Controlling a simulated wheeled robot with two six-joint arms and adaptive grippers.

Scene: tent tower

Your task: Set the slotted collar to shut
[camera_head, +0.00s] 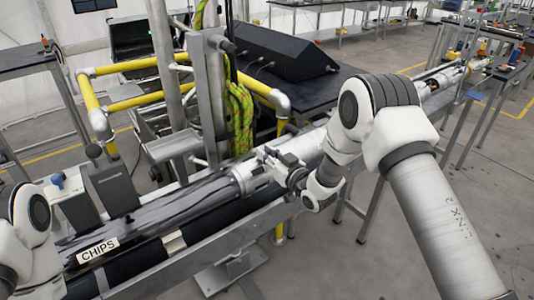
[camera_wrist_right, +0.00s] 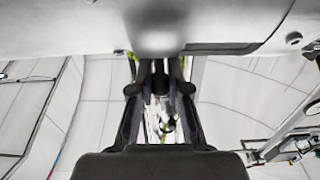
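The slotted collar appears to be the pale metal ring piece (camera_head: 251,174) around the long tube in the middle of the head view. Its slot and setting are too small to read. My right gripper (camera_head: 272,163) is at the collar's right side, very close to it; I cannot tell whether they touch. In the right wrist view the two dark fingers of this gripper (camera_wrist_right: 160,90) stand apart, with a dark narrow part showing between them. What that part is, I cannot tell. My left arm shows at the lower left, but its gripper is out of view.
Yellow railings (camera_head: 135,103), a steel post (camera_head: 210,95) and a green rope (camera_head: 240,118) stand behind. A black console (camera_head: 285,52) is beyond.

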